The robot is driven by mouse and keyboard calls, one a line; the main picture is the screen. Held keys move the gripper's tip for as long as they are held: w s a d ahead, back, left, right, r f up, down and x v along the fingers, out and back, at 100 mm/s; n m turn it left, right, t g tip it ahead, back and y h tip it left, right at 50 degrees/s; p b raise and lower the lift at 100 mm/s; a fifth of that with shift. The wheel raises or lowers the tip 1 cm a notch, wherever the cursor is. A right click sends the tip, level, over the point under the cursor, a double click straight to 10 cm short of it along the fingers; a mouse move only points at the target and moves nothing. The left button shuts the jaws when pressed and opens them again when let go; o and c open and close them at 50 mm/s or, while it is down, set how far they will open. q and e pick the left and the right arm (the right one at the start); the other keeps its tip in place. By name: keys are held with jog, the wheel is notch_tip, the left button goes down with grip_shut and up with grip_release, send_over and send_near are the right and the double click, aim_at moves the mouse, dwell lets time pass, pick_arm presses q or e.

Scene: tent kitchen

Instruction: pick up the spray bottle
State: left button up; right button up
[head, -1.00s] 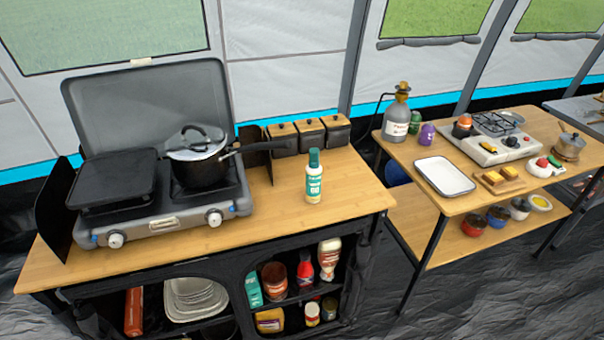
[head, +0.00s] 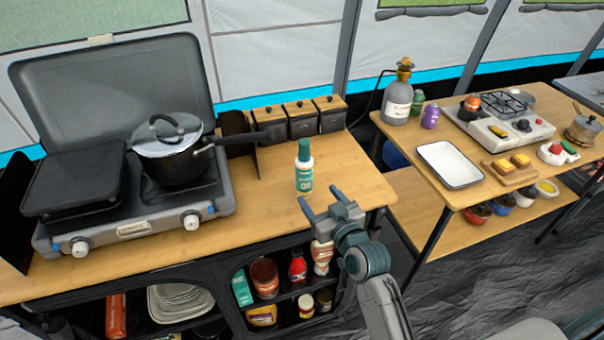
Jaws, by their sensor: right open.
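The spray bottle (head: 304,171) has a green top and a white and green label. It stands upright on the wooden counter (head: 250,215), near its right part. My right gripper (head: 321,200) is open and empty. Its two fingers point up and left toward the bottle, just in front and to the right of it in the picture. I see no contact between fingers and bottle. My left gripper is not in view.
A camping stove (head: 130,225) with a lidded pot (head: 175,150) stands to the left; the pot's handle reaches toward the bottle. Wooden-lidded canisters (head: 302,122) stand behind.

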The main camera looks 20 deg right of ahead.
aim_at(308, 172)
jog(key=shift+t, duration=0.5)
jog(key=w, duration=0.2)
jog(key=w+r+p, duration=0.1)
jog(key=w, duration=0.1)
jog(key=w+r, duration=0.1)
jog(key=w, duration=0.1)
jog(key=shift+w+a, duration=0.2)
jog(key=shift+a, duration=0.1)
jog(key=shift+w+a+r+p, duration=0.1)
jog(key=shift+w+p, duration=0.4)
jog(key=w, duration=0.1)
jog(key=w+p, duration=0.1)
jog(key=w, duration=0.2)
jog(key=shift+w+a+p, duration=0.25)
jog(key=shift+w+p, duration=0.05)
jog(key=shift+p, duration=0.05)
jog(key=shift+s, duration=0.1)
jog(key=c, duration=1.2)
